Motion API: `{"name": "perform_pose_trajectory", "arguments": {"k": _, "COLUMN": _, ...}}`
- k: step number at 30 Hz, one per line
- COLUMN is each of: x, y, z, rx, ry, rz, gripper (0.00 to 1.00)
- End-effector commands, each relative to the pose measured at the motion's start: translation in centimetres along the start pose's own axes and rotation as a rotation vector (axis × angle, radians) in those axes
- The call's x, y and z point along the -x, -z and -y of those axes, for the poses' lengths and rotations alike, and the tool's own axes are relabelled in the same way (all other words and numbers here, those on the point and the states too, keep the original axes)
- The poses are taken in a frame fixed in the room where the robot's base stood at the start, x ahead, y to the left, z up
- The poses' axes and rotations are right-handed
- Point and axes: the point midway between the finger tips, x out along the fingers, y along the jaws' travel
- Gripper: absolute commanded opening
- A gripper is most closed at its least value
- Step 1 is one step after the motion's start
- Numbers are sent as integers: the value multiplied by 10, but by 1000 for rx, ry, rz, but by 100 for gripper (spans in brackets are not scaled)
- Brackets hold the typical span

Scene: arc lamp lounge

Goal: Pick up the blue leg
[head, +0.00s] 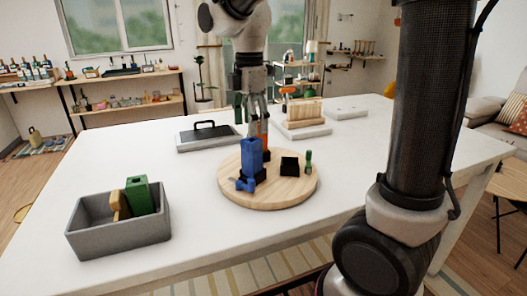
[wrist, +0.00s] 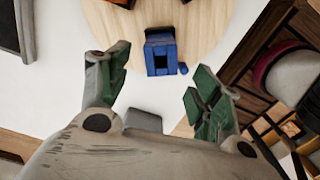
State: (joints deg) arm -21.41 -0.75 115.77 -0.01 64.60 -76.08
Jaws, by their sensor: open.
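I cannot tell for sure which of these is the blue leg. In the wrist view the blue block (wrist: 160,55) shows a square opening, and a small blue bit (wrist: 183,69) is at its right. My gripper (head: 256,112) points down above the board, behind the blue block in the head view. In the wrist view my gripper (wrist: 155,92) is open and empty, its green-padded fingers wide apart, with the blue block beyond the gap.
The round board (head: 230,195) also bears a black block (head: 289,166), a small green piece (head: 308,160) and an orange piece (head: 263,145). A grey bin (head: 120,238) holds green and tan pieces. A dark flat tray with a handle (head: 205,138) lies behind.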

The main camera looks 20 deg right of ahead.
Motion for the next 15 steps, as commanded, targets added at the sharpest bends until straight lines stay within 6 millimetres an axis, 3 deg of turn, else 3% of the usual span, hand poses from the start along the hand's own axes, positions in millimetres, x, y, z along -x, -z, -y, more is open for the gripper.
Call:
{"name": "perform_pose_trajectory", "arguments": {"k": 3, "x": 8, "y": 0, "z": -1, "rx": 230, "ry": 0, "rz": 0, "gripper": 64}}
{"name": "perform_pose_trajectory", "arguments": {"k": 6, "x": 7, "y": -1, "z": 1, "rx": 345, "ry": 7, "rz": 0, "gripper": 64}}
{"name": "perform_pose_trajectory", "arguments": {"k": 15, "x": -22, "y": -1, "z": 2, "rx": 395, "ry": 11, "rz": 0, "gripper": 64}}
